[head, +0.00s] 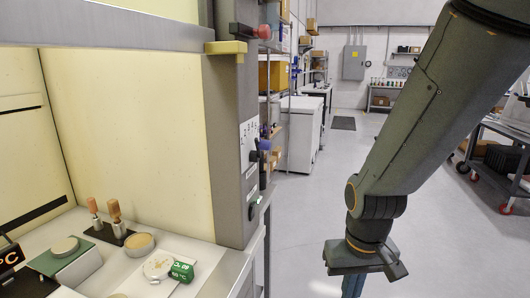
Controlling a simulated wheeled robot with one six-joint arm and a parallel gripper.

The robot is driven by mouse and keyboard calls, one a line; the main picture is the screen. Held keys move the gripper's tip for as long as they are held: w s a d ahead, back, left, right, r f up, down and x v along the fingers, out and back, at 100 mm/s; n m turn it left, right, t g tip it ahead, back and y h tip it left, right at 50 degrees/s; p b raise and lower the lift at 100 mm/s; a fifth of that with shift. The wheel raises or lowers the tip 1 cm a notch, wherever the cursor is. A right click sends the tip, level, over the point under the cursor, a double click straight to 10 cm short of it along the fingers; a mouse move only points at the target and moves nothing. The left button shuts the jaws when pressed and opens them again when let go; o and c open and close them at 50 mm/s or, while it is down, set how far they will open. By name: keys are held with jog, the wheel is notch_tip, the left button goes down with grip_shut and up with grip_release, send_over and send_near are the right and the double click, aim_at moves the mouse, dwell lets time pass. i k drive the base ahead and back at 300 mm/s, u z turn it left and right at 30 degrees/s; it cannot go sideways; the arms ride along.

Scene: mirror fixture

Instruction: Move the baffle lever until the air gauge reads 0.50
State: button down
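A dark lever (255,155) sits on the grey right post of a fume hood, beside a white plate with a marked scale (248,133). It looks like the baffle lever; its exact setting is too small to read. I cannot make out an air gauge with a readable value. My gripper (354,286) hangs pointing down over the floor, to the right of the post and well apart from the lever. Its bluish fingers are partly cut off by the bottom edge, and I cannot tell whether they are open. I see nothing held.
The grey post (226,150) also carries a lower dark knob (253,211) and a red knob (263,31) near the top. Inside the hood are wooden-handled tools (115,211), a round dish (140,243) and a green display block (182,271). The floor (310,220) between post and arm is clear.

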aim_at(255, 156)
jog(key=z, duration=1.9)
jog(key=i, duration=0.85)
jog(key=u, duration=3.2)
